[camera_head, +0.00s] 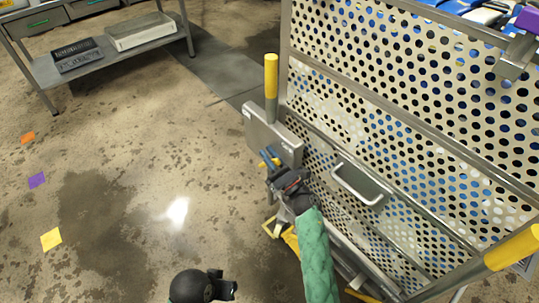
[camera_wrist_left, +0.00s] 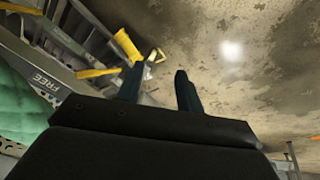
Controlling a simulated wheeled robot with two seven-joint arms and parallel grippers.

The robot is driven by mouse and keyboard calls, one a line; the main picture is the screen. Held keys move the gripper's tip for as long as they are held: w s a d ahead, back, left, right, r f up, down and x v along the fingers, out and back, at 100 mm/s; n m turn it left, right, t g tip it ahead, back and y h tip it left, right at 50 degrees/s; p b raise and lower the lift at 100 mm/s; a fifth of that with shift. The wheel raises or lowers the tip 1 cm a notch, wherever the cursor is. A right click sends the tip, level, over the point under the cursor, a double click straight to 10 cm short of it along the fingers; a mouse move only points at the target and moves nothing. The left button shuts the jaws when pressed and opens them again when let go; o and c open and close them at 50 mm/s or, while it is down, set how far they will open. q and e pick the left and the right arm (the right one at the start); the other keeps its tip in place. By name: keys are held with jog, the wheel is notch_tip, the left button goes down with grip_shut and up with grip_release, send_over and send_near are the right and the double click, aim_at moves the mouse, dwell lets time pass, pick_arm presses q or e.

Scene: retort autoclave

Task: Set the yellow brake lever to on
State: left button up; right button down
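My left gripper (camera_wrist_left: 157,82) is open and empty, apart from the bars. The other lever marking is not readable.
The perforated cart (camera_head: 410,85) fills the right side, with a bar handle (camera_head: 360,183) on its face. Yellow-topped posts (camera_head: 271,75) stand at its corners. A grey shelf table (camera_head: 110,55) is at the back left.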

pick_arm(q)
jog(key=shift+r, duration=0.15)
pick_arm(e)
jog(key=p, duration=0.3)
jog(key=shift+w+a+r+g+h, duration=0.25)
jog(key=shift+w+r+g+h, duration=0.05)
jog(key=shift+r+g, duration=0.1)
pick_arm(q)
jog(key=s+a+r+g+y+p, duration=0.1)
jog(key=a+r, duration=0.3)
pick_arm(e)
jog(key=w+a+g+h+p, duration=0.1)
jog(key=p, duration=0.4)
jog(key=shift+f+g, duration=0.1)
jog(key=shift+g, duration=0.2)
pick_arm(q)
notch_tip(320, 180, down, 18)
jog(key=a, duration=0.1)
jog(key=shift+w+a+n+g+y, duration=0.2)
jog(key=shift+a+n+g+y, duration=0.1)
jog(key=shift+y, duration=0.1)
pick_arm(e)
jog(key=c, duration=1.7)
grip_release()
jog(key=shift+d, duration=0.1)
